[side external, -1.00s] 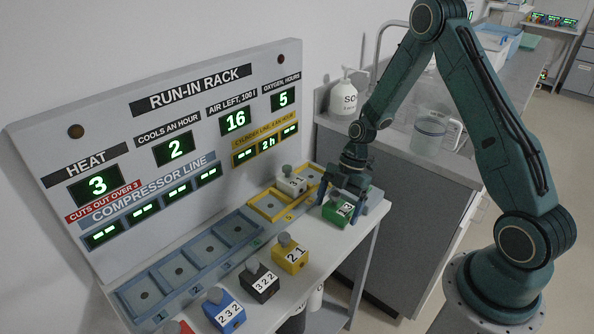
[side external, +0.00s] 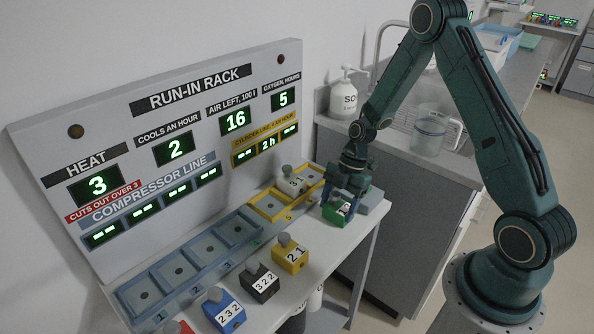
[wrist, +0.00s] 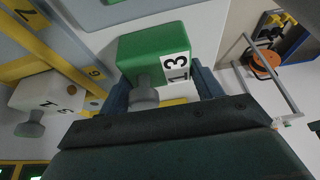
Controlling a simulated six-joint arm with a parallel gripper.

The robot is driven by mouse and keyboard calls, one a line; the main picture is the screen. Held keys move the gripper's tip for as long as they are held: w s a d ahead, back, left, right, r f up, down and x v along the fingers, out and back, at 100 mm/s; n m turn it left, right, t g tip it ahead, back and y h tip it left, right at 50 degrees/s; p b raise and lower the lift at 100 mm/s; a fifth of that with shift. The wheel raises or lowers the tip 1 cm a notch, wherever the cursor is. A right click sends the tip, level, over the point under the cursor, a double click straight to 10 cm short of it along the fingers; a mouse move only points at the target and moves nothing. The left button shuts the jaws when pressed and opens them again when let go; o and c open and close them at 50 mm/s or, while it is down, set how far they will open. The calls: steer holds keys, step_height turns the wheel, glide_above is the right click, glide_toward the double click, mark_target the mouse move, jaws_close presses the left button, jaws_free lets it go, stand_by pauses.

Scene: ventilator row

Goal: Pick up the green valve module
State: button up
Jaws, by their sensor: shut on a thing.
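The green valve module (side external: 337,213) is at the far right end of the bench. In the wrist view the green module (wrist: 150,45) shows a white label reading 1 3 and a grey knob. My gripper (side external: 347,197) is over it from above, with a blue-grey finger on either side of the module. My gripper (wrist: 163,92) is shut on it. Its underside is hidden, so I cannot tell whether it is clear of the bench.
A white module (side external: 292,182) stands in the yellow cylinder line. Yellow (side external: 290,256), black (side external: 260,282) and blue (side external: 224,311) modules stand along the bench front. The blue compressor-line bays (side external: 179,268) look empty. The run-in rack panel (side external: 170,130) rises behind.

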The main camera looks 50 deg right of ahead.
mark_target(337, 207)
steer(key=shift+r, duration=0.15)
step_height(337, 207, up, 20)
stand_by(0.7)
stand_by(0.5)
steer(key=w+a+f, duration=0.6)
steer(key=w+a, duration=0.2)
steer(key=a, duration=0.3)
steer(key=w+a+f, duration=0.6)
steer(key=w+a, duration=0.2)
steer(key=a, duration=0.2)
steer(key=shift+a, duration=0.35)
steer(key=shift+f, duration=0.2)
steer(key=shift+f, duration=3.05)
steer(key=shift+f, duration=0.2)
